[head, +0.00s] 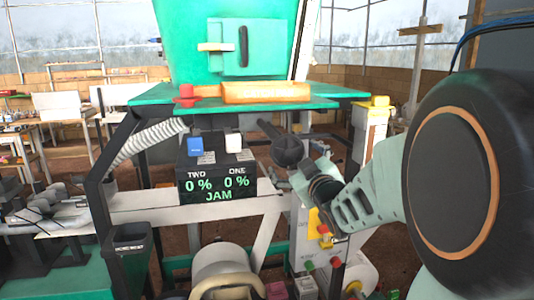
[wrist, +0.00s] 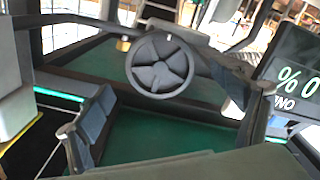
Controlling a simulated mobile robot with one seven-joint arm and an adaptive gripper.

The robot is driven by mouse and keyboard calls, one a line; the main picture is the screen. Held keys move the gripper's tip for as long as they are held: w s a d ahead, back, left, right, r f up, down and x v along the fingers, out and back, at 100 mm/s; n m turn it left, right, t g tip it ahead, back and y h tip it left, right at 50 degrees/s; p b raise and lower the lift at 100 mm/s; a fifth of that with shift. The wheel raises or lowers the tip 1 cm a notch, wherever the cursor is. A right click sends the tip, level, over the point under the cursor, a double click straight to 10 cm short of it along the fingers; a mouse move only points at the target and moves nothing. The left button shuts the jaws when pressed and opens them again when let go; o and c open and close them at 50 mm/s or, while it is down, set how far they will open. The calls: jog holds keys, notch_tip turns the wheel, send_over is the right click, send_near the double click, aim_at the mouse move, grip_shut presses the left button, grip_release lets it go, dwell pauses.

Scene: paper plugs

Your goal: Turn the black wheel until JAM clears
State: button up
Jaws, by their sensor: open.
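The black wheel (wrist: 160,65) shows face-on in the wrist view, with dark spokes and a small pale mark at its top rim. In the head view the wheel (head: 287,151) appears as a dark round shape right of the display. My gripper (wrist: 165,115) is open and empty, its fingers spread to either side below the wheel. No contact is visible. In the head view my gripper (head: 318,168) is beside the wheel, partly hidden by my wrist. The black display (head: 218,183) reads TWO 0 %, ONE 0 % and JAM in green. Part of the display (wrist: 298,75) shows in the wrist view.
A green shelf (head: 150,96) with a red knob (head: 186,92) overhangs the wheel. A yellow-topped post (head: 376,112) stands right, close behind my arm.

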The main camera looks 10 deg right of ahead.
aim_at(289, 153)
jog(key=m+p, duration=0.2)
jog(key=m, duration=0.4)
jog(key=shift+r, duration=0.1)
jog(key=m+p, duration=0.1)
jog(key=m, duration=0.5)
jog(key=shift+p, duration=0.4)
jog(key=m+p, duration=0.2)
jog(key=m, duration=0.4)
jog(key=m+p, duration=0.1)
jog(key=m, duration=0.5)
jog(key=shift+p, duration=0.4)
jog(key=shift+w, duration=0.15)
jog(key=shift+w+b, duration=0.55)
jog(key=shift+w, duration=1.35)
jog(key=c, duration=1.2)
jog(key=shift+o, duration=0.2)
